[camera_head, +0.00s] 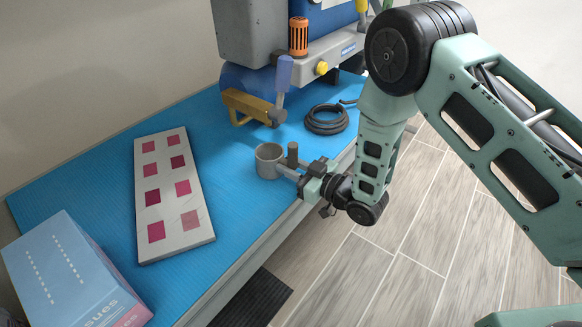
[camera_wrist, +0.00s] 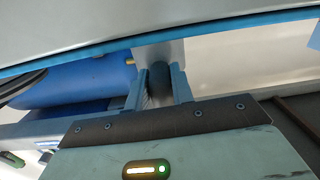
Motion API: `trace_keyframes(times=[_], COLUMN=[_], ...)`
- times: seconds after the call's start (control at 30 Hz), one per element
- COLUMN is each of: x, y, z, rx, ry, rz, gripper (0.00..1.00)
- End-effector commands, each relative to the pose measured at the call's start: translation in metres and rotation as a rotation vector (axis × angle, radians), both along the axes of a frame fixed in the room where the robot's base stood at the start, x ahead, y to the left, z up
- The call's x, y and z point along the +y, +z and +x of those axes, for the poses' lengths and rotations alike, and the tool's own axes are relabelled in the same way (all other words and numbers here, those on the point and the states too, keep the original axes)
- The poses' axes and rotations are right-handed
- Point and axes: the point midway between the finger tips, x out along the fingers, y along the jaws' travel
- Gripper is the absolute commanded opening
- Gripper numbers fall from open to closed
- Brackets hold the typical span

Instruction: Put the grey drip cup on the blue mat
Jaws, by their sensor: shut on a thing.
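The grey drip cup (camera_head: 268,161) is upright at the right edge of the blue mat (camera_head: 237,205). I cannot tell whether its base touches the mat or is slightly above it. My gripper (camera_head: 289,170) reaches in from the right, its fingers shut on a dark upright post at the cup's side, which looks like its handle. In the wrist view the dark post shows between the fingers of my gripper (camera_wrist: 158,90), with a light grey surface, likely the drip cup (camera_wrist: 153,52), just beyond.
A board with pink and red squares (camera_head: 175,195) and a tissue box (camera_head: 70,275) lie on the left of the mat. A coiled black cable (camera_head: 326,120) and a blue machine with a yellow bracket (camera_head: 245,104) are behind the cup. The bench edge is close by.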

Motion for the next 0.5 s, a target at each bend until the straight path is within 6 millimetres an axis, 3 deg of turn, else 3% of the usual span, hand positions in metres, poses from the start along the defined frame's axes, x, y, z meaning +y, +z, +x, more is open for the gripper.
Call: trace_keyframes(times=[0.03,0.07,0.1,0.5], x=[-0.0001,-0.0002,-0.0001,-0.0040], y=[-0.0023,-0.0016,-0.0014,0.0017], z=[0.0002,0.0001,0.0001,-0.0026], rx=[-0.001,0.000,0.000,0.003], ry=[0.000,0.000,0.000,-0.001], rz=[0.001,0.000,0.000,-0.002], gripper=[0.00,0.32,0.43,0.45])
